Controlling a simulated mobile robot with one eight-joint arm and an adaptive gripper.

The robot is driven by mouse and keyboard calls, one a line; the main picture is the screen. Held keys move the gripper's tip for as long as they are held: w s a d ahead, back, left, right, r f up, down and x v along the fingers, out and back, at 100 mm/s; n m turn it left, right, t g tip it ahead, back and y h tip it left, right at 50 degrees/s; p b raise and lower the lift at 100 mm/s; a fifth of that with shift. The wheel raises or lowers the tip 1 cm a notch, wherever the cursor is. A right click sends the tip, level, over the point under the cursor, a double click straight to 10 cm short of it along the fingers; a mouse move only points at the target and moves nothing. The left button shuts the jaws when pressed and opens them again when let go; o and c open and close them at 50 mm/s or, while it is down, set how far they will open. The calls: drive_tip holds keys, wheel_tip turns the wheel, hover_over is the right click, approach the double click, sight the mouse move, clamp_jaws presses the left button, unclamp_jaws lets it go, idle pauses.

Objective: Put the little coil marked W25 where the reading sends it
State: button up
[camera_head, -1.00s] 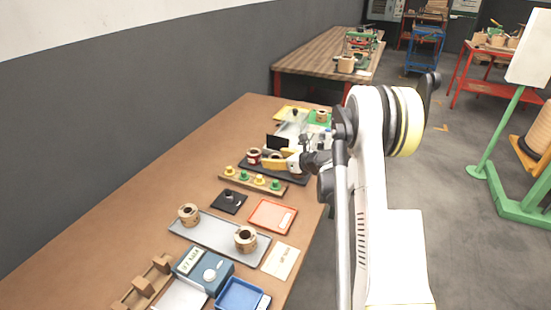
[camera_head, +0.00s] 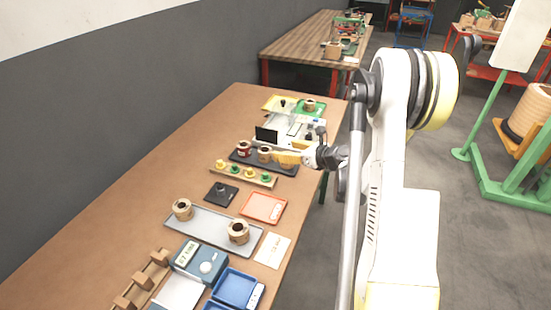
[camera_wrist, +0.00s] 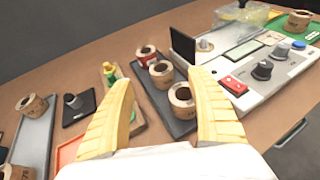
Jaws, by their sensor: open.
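My gripper (camera_head: 287,157) is open, its yellow fingers pointing over the dark tray (camera_head: 242,158). In the wrist view, the fingers (camera_wrist: 160,82) are apart with nothing held. Three little coils stand on the dark tray: a red-banded coil (camera_wrist: 147,55), a middle coil (camera_wrist: 161,74) and a near coil (camera_wrist: 181,100) closest to the right finger. Two more coils (camera_head: 182,209) (camera_head: 238,232) stand on a grey tray (camera_head: 208,228). Another coil (camera_wrist: 298,22) stands on the green tray (camera_wrist: 312,36). The coil markings are too small to read, so I cannot tell which is W25.
A white instrument (camera_wrist: 240,68) with knobs and a raised black screen (camera_wrist: 183,44) stands beside the dark tray. A rack with yellow and green pegs (camera_head: 262,180), a black pad with a post (camera_head: 212,196), an orange tray (camera_head: 262,219) and a blue instrument (camera_head: 187,258) also occupy the table.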

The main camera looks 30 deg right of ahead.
drive_tip(key=w+a+r+m+t+h, duration=0.15)
drive_tip(key=r+m, duration=0.25)
drive_tip(key=r, duration=0.5)
drive_tip(key=w+a+r+m+t+h, duration=0.1)
drive_tip(key=a+r+m+t, duration=0.15)
drive_tip(key=r, duration=0.65)
drive_tip(key=s+a+r+m+h, duration=0.1)
drive_tip(key=s+r+m+h, duration=0.45)
drive_tip(key=r+m, duration=0.8)
drive_tip(key=s+a+f+m+g+y, duration=0.2)
drive_tip(key=s+a+f+m+g, duration=0.3)
drive_tip(key=s+a+f+m, duration=0.4)
drive_tip(key=s+a+f+m+g+y, duration=0.2)
drive_tip(key=s+a+f+m+g, duration=0.3)
drive_tip(key=s+a+f+m, duration=0.4)
drive_tip(key=s+a+f, duration=0.1)
drive_tip(key=s, duration=0.6)
drive_tip(key=shift+s+a+f+m, duration=0.15)
drive_tip(key=shift+s+a+m, duration=0.1)
drive_tip(key=shift+a+m, duration=0.15)
drive_tip(key=shift+d, duration=0.1)
